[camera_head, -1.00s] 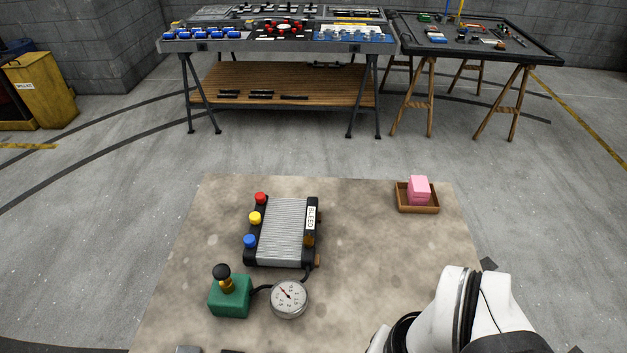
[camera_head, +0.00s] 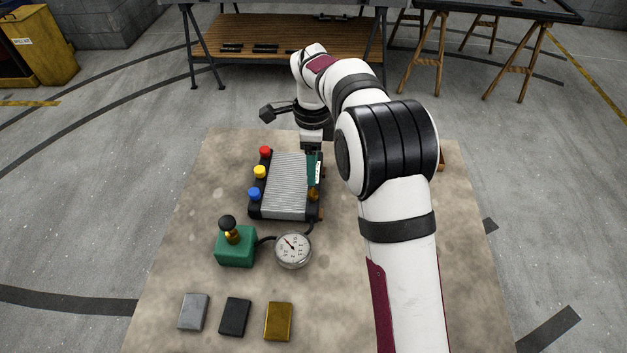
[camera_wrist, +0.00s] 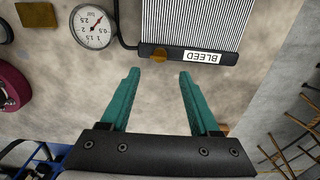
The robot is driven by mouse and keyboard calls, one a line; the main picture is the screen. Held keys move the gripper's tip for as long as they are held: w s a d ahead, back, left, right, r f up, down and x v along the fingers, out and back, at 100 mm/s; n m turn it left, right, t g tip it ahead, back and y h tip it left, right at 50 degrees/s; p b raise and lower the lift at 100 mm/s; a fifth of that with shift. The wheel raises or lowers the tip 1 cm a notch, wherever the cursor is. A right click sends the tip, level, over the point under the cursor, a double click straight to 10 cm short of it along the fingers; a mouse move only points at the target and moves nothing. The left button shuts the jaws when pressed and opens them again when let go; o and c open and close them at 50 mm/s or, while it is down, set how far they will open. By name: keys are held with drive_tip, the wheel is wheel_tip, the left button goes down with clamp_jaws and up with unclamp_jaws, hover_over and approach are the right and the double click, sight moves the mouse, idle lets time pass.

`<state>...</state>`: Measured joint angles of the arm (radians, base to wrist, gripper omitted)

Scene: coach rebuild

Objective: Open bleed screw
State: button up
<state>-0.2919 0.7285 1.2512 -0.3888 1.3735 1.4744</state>
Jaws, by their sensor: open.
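The radiator (camera_head: 286,185) lies on the table, with a white BLEED label on its right side. The bleed screw (camera_head: 313,194) is a brass knob at the near end of that side. It also shows in the wrist view (camera_wrist: 159,56), close to the label. My gripper (camera_wrist: 159,74) is open and empty, with teal fingers. In the wrist view the screw appears just beyond the fingertips, roughly centred between them. In the head view my gripper (camera_head: 314,168) is over the label side of the radiator. Contact with the screw is not visible.
A pressure gauge (camera_head: 293,251) and a green pump block (camera_head: 235,247) are joined by hose near the radiator. Red, yellow and blue caps line its left side. Grey, black and gold plates (camera_head: 278,321) lie in front. My arm mostly hides the wooden tray (camera_head: 441,162).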

sight(313, 190)
wheel_tip(313, 190, down, 8)
drive_tip(key=shift+f, duration=0.2)
drive_tip(key=shift+w, duration=0.1)
clamp_jaws()
